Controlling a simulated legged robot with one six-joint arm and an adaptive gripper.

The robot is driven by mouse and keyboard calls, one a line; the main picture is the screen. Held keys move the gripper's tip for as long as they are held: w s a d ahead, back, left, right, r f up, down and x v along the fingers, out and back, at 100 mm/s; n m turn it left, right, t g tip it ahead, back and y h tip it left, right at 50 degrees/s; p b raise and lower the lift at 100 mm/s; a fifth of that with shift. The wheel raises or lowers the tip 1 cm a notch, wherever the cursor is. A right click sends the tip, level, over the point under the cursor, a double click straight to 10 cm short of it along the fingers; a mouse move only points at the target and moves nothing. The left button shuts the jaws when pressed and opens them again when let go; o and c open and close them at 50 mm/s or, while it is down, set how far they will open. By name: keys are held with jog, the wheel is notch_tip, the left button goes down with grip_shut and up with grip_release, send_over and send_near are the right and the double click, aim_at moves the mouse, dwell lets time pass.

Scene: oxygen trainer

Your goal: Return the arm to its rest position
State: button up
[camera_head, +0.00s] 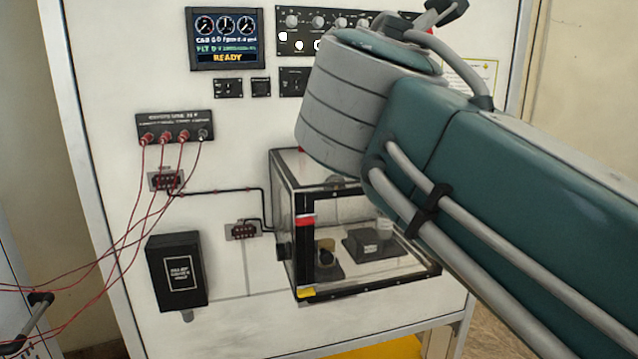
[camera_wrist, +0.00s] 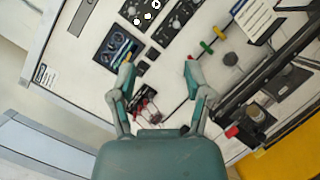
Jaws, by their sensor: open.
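My gripper (camera_wrist: 158,72) shows in the wrist view with its two fingers spread apart and nothing between them. The white trainer panel lies beyond the fingertips, and no contact with it shows. In the head view my arm, teal and grey, reaches in from the right edge and bends in front of the upper right of the panel.
The white panel (camera_head: 230,130) carries a display (camera_head: 226,40) reading READY. A clear black-framed box (camera_head: 285,215) juts out below my arm. Red wires (camera_head: 125,230) hang from a connector block (camera_head: 175,126) at left. A black box (camera_head: 177,271) is mounted lower left.

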jog(key=s+d+f+m+g+h, duration=0.15)
jog(key=d+f+m+g, duration=0.4)
jog(key=f, duration=0.65)
jog(key=s+d+f+m+g+h, duration=0.1)
jog(key=s+d+f+m+g, duration=0.15)
jog(key=d+f+m, duration=0.7)
jog(key=s+a+f+m+g+y, duration=0.1)
jog(key=s+f+m+g, duration=0.2)
jog(key=f, duration=0.8)
jog(key=s+a+f+m+g+y, duration=0.2)
jog(key=s+f+m+g, duration=0.1)
jog(key=s+f+m, duration=0.4)
notch_tip(320, 180, down, 4)
jog(key=shift+s+r+m, duration=0.15)
jog(key=shift+s+m, duration=0.25)
jog(key=shift+s, duration=0.2)
